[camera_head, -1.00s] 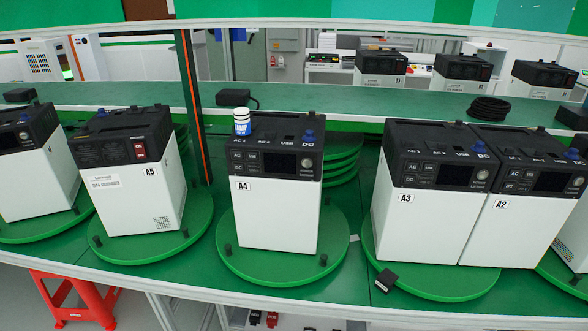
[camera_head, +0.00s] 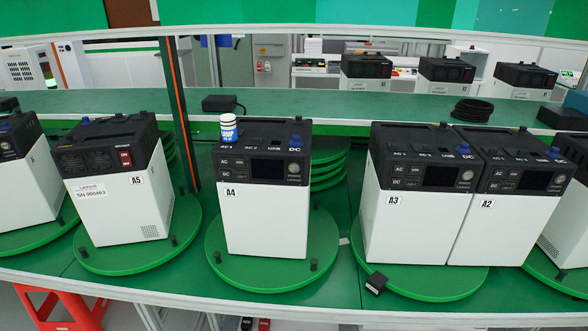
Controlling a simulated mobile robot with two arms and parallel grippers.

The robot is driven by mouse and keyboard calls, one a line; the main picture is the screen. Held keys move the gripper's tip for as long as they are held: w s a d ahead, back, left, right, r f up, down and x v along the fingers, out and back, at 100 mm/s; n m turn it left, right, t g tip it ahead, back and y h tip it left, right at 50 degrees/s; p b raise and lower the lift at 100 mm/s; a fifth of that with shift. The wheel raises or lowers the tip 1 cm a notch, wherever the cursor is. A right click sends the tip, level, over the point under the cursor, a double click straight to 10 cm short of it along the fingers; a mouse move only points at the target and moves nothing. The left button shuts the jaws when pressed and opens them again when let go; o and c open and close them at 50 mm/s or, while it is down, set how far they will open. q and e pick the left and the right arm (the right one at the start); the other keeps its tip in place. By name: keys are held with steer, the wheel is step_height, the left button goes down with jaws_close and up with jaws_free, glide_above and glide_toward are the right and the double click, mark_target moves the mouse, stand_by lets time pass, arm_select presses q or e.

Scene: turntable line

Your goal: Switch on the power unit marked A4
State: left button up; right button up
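The power unit marked A4 (camera_head: 262,218) stands upright on a green round turntable (camera_head: 272,270) in the middle of the camera_head view. Its white front faces me, with a black top panel, a dark display (camera_head: 267,169) and a round silver button (camera_head: 294,169) at the display's right. The display looks dark. A small white and blue bottle (camera_head: 228,128) stands on its top left, and a blue knob (camera_head: 296,141) is at its top right. Neither of my grippers is in view.
Unit A5 (camera_head: 118,204) stands turned on the left turntable. Units A3 (camera_head: 412,222) and A2 (camera_head: 505,226) stand side by side at the right. A small black block (camera_head: 376,283) lies at the turntable edge before A3. An orange-striped post (camera_head: 178,110) rises between A5 and A4.

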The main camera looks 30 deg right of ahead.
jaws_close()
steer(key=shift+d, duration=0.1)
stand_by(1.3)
